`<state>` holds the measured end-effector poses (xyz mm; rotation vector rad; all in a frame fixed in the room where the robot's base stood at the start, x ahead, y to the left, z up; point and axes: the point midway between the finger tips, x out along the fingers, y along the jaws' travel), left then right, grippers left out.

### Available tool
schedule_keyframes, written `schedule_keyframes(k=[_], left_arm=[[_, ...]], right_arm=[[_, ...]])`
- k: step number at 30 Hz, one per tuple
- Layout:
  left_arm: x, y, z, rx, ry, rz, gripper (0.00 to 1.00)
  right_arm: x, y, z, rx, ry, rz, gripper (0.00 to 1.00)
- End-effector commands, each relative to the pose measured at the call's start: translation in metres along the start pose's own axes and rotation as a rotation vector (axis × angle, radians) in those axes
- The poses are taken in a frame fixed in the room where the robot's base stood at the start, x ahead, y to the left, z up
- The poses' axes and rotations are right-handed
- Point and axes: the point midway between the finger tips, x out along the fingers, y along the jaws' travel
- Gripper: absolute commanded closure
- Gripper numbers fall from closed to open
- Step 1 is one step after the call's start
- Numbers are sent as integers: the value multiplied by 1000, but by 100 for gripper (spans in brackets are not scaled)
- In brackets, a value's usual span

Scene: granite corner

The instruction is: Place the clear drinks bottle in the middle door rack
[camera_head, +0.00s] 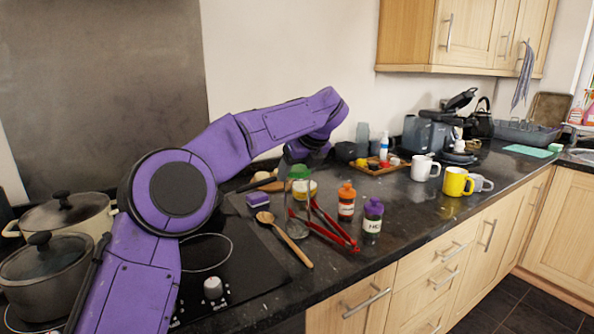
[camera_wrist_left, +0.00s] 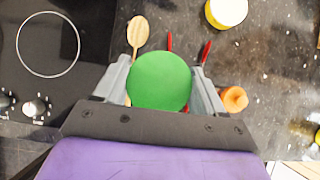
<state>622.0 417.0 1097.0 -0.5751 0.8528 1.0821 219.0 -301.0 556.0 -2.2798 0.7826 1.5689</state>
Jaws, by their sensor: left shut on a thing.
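The clear drinks bottle (camera_head: 297,217) has a green cap and stands upright at the counter beside the hob. Its green cap (camera_wrist_left: 159,81) fills the space between my fingers in the left wrist view. My left gripper (camera_head: 298,165) comes down from above and is shut on the bottle around its top. I cannot tell whether the bottle's base touches the counter. The middle door rack is not in view. My right gripper is not in view.
Red tongs (camera_head: 333,232), a wooden spoon (camera_head: 286,239), an orange-capped bottle (camera_head: 346,201) and a purple-capped bottle (camera_head: 372,220) crowd around the bottle. Pots (camera_head: 44,280) stand at left. White (camera_head: 421,168) and yellow mugs (camera_head: 456,182) stand farther right. Counter front is mostly clear there.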

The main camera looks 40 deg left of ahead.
Motion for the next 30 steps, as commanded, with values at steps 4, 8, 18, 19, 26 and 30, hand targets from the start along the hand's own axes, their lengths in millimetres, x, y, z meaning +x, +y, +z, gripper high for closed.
schedule_keyframes(k=[4,8,18,19,26,30], left_arm=[[3,0,-2,0,-1,-1,96],[2,0,-2,0,0,1,5],[-7,0,1,-1,-1,-1,5],[-12,0,1,-1,-2,-1,5],[-72,-1,2,-1,-4,-3,5],[-102,0,2,0,-3,0,5]], right_arm=[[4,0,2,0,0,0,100],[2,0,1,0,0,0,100],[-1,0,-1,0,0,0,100],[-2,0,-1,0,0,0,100],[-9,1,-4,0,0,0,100],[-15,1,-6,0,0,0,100]])
